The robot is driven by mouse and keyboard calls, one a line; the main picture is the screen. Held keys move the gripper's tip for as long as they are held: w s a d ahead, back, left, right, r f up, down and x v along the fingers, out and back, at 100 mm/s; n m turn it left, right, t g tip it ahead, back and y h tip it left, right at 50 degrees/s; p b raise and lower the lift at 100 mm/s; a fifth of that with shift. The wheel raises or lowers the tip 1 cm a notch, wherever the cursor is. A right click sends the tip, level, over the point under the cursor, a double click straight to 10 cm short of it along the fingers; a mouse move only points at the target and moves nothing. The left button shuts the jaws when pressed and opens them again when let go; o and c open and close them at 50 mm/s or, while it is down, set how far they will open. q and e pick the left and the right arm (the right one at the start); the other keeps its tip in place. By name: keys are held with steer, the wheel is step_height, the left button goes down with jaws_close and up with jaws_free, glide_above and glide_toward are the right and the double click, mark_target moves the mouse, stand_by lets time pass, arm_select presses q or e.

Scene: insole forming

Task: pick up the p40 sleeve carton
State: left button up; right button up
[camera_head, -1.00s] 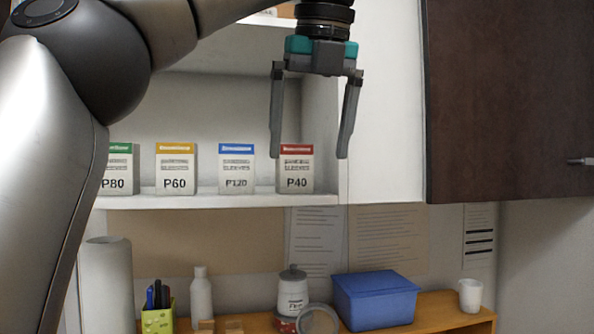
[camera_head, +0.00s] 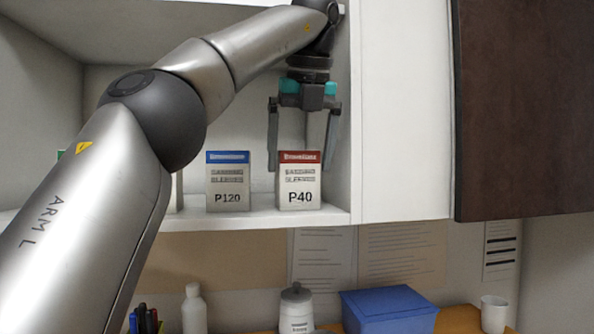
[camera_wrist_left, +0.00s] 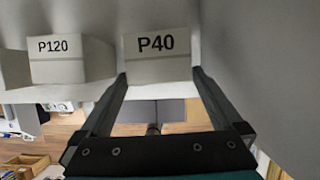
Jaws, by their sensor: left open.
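The P40 sleeve carton (camera_head: 300,186), white with a red top band, stands upright on the shelf near its right wall. It also shows in the left wrist view (camera_wrist_left: 157,66), lying between the fingertips. My left gripper (camera_head: 299,168) is open, with one finger at each side of the carton's upper part and the palm above it. I cannot tell whether either finger touches the carton. My right gripper is not in view.
The blue-banded P120 carton (camera_head: 228,183) stands left of P40 with a small gap. The shelf's right wall (camera_head: 343,150) is close to the right finger. My left arm hides the shelf's left part. A blue box (camera_head: 388,309) and white mug (camera_head: 494,313) sit below.

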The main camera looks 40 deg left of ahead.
mark_target(295, 180)
arm_select(q)
steer(key=shift+w+a+p, duration=0.5)
steer(key=shift+w+a, duration=0.2)
steer(key=shift+a, duration=0.2)
steer(key=shift+x, duration=2.5)
jaws_close()
